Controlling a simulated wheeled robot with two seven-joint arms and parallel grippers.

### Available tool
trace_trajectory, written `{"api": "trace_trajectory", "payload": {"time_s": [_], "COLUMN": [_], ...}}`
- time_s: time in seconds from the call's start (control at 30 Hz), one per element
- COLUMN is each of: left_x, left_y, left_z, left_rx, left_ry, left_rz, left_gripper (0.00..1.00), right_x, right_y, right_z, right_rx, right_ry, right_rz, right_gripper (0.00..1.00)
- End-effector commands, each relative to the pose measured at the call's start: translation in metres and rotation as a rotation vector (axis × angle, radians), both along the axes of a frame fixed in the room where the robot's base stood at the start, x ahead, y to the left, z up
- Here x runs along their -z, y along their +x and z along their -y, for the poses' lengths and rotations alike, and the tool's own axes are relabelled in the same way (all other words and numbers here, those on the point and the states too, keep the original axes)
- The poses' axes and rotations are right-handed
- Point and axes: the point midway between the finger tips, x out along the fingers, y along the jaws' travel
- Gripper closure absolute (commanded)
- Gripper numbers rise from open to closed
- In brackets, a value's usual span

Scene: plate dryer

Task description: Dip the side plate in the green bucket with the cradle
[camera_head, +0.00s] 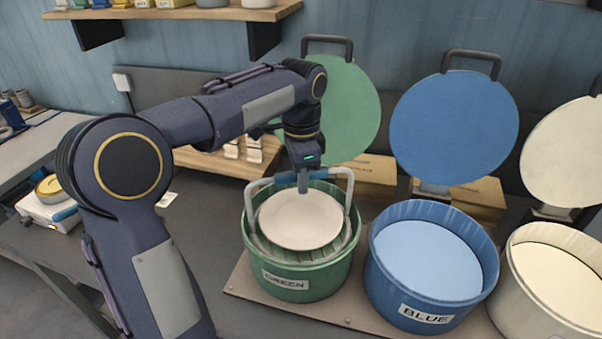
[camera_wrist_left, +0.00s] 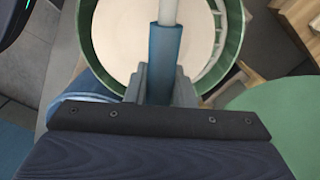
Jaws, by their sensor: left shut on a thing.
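The green bucket (camera_head: 291,280) stands open on a board, with a label reading GREEN. The pale round side plate (camera_head: 300,219) lies in the cradle inside the bucket's opening; it also shows in the left wrist view (camera_wrist_left: 128,42). The cradle (camera_head: 349,185) is a light frame with a blue grip across its top. My left gripper (camera_head: 303,185) is shut on the blue grip of the cradle above the plate; the grip shows between the fingers in the left wrist view (camera_wrist_left: 167,60). How deep the cradle sits is hard to tell. My right gripper is not in view.
A blue bucket (camera_head: 386,281) and a cream bucket (camera_head: 520,282) stand open to the right. Round lids, green (camera_head: 352,110), blue (camera_head: 455,125) and cream (camera_head: 566,155), stand upright behind. A scale (camera_head: 48,212) is at left. A shelf (camera_head: 180,13) hangs above.

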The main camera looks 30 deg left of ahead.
Motion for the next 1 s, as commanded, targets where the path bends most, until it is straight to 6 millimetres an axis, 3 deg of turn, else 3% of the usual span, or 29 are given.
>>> {"api": "trace_trajectory", "payload": {"time_s": [1.0], "left_x": [0.067], "left_y": [0.0], "left_z": [0.0], "left_rx": [0.0], "left_ry": [0.0], "left_rz": [0.003], "left_gripper": [1.0], "right_x": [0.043], "right_y": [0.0], "right_z": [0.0], "right_rx": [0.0], "right_ry": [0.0], "right_rz": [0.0], "right_gripper": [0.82]}}
